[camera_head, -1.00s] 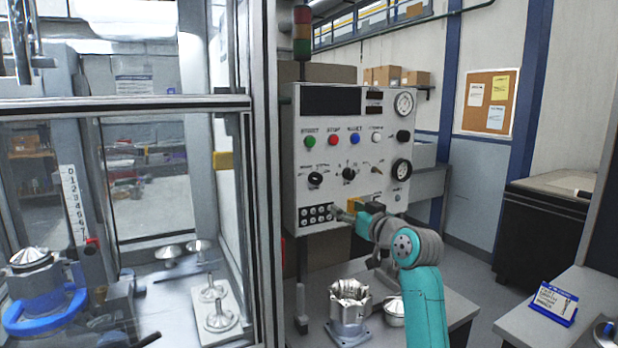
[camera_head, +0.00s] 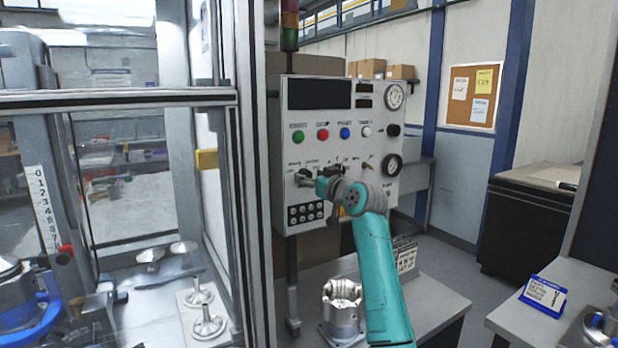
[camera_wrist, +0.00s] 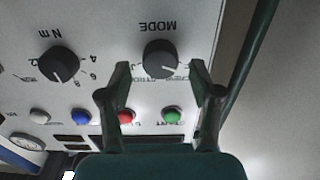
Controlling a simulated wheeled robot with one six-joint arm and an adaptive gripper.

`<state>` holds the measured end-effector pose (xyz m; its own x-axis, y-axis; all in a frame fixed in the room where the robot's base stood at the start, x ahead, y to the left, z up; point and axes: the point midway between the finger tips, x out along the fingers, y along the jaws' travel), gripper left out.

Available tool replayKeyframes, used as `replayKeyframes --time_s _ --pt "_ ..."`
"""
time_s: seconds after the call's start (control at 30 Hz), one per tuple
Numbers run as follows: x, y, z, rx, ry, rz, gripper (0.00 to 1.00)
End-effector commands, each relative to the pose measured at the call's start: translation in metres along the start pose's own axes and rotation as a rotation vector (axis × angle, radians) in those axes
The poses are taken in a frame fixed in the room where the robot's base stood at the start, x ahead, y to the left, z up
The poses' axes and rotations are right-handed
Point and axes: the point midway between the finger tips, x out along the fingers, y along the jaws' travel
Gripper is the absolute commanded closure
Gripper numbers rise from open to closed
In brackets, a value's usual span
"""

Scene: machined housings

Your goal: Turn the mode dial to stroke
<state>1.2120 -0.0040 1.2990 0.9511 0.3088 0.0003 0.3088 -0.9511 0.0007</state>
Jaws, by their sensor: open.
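The mode dial (camera_wrist: 160,58) is a round black knob on the light control panel (camera_head: 340,125). In the wrist view its label MODE reads upside down, and the small position words around it are partly hidden and hard to read. I cannot tell for sure which word its pointer marks. My gripper (camera_wrist: 160,68) is open, with one finger on each side of the dial and gaps to both; I see no touch. In the head view my gripper (camera_head: 308,181) is at the panel's lower left, largely covering the dial.
The Nm dial (camera_wrist: 59,64) sits beside the mode dial. Green (camera_wrist: 172,115), red (camera_wrist: 125,116) and blue (camera_wrist: 79,116) buttons lie near my fingers. A block of several black buttons (camera_head: 305,213) is below. A metal housing (camera_head: 342,310) stands on the bench under my arm.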

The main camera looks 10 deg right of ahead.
Motion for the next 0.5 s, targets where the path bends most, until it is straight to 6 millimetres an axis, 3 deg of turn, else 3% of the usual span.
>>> replayKeyframes --time_s 0.17,0.47,0.5 --pt "0.0104 -0.0002 -0.0001 0.001 0.000 0.000 0.36" --pt "0.0119 -0.0003 0.0001 0.001 0.000 0.000 0.36" --pt "0.0119 -0.0004 0.0001 0.001 0.000 0.000 0.44"
